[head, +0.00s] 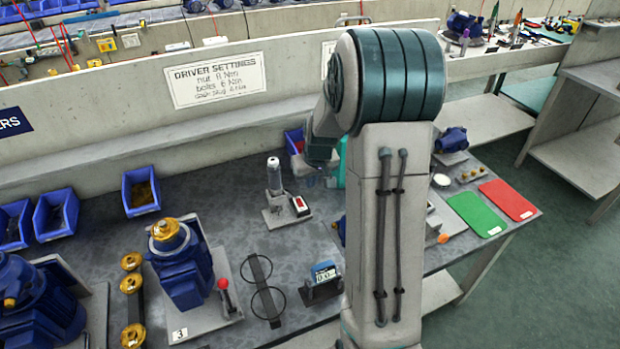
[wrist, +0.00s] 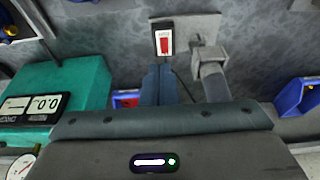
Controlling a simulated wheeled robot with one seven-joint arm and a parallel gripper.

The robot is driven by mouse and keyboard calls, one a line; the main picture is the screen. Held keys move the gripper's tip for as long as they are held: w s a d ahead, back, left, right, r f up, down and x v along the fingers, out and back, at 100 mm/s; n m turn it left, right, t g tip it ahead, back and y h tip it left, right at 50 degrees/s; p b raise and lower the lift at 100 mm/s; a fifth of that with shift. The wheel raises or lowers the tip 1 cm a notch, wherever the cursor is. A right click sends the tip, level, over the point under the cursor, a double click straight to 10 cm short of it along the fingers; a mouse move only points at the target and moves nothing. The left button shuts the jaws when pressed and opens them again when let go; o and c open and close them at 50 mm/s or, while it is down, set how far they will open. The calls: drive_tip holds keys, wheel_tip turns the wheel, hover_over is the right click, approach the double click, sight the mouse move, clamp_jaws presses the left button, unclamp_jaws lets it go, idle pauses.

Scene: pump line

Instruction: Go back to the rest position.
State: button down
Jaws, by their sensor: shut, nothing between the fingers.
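My gripper (wrist: 160,84) shows in the wrist view as two dark blue fingers, shut together with nothing between them. It points towards a small switch box with a red rocker (wrist: 164,42) on a light plate; the box also shows in the head view (head: 299,206). A grey stand (wrist: 212,70) is beside the switch in the wrist view. In the head view my arm stands tall right of centre, and its forearm reaches down over the back of the bench. The fingertips cannot be made out there.
A blue pump with a yellow top (head: 180,265) stands on the bench (head: 240,240) at left. Blue bins (head: 140,191) line the back. A small display box (head: 324,279) is near the front. Green (head: 475,214) and red (head: 508,200) mats lie at right. A teal device (wrist: 85,85) is beside my gripper.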

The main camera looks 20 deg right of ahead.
drive_tip(key=s+a+r, duration=0.8)
drive_tip(key=s+r, duration=0.2)
drive_tip(key=s, duration=0.1)
drive_tip(key=s+a+r, duration=0.1)
drive_tip(key=s+a, duration=0.1)
drive_tip(key=s, duration=0.5)
drive_tip(key=s+a+r, duration=0.2)
drive_tip(key=s, duration=0.5)
drive_tip(key=shift+s, duration=0.2)
